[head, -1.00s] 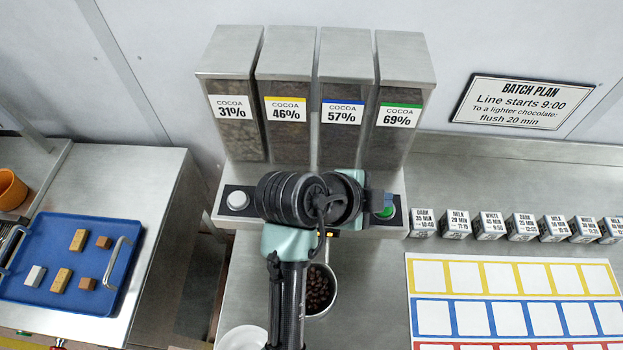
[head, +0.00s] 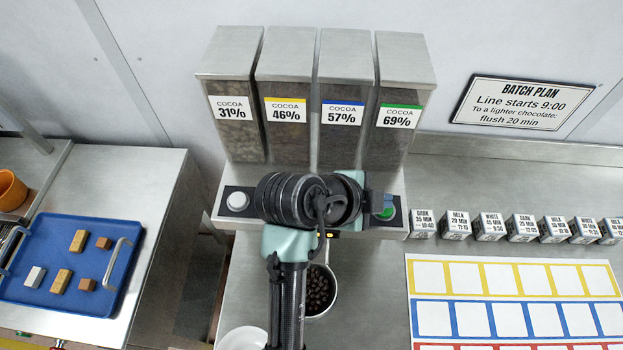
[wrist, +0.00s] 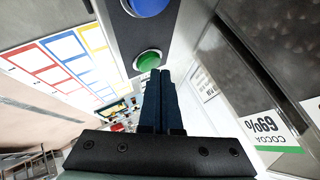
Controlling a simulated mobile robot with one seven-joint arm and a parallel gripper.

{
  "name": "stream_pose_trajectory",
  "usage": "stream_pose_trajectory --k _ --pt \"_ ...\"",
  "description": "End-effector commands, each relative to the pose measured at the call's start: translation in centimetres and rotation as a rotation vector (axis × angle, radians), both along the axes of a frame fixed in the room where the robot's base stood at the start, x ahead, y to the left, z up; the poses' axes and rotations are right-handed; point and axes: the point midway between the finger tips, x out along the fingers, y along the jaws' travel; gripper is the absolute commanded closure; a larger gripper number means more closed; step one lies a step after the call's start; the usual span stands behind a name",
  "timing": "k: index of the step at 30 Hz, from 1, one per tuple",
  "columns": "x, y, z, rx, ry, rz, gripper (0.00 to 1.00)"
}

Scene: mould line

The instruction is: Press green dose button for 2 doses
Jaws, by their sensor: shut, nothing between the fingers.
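The green dose button (head: 387,213) is at the right end of the dark button strip (head: 398,216) below the 69% cocoa hopper (head: 395,140). My gripper (head: 377,203) is shut and empty, with its fingers right at this button and partly covering it. In the wrist view the green button (wrist: 147,62) shows just beyond the fingertips (wrist: 160,74); I cannot tell whether they touch it. A blue button (wrist: 148,6) is beside it on the strip. A cup with dark beans (head: 319,292) stands under the dispenser, partly hidden by my arm.
A white button (head: 238,201) is at the strip's left end. Several labelled small boxes (head: 490,226) stand in a row at right, above a coloured grid sheet (head: 510,260). A white bowl (head: 243,338) and a blue tray (head: 75,296) are to the left.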

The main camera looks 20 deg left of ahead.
Motion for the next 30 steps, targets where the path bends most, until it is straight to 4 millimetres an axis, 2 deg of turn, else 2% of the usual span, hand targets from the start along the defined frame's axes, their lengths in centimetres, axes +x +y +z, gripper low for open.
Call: stream_pose_trajectory --k 7,22,30 --pt "0.0 0.0 0.9 0.001 -0.002 0.000 1.00" --pt "0.0 0.0 5.9 0.000 -0.002 -0.001 1.00" --pt "0.0 0.0 6.0 0.000 -0.002 -0.001 1.00"
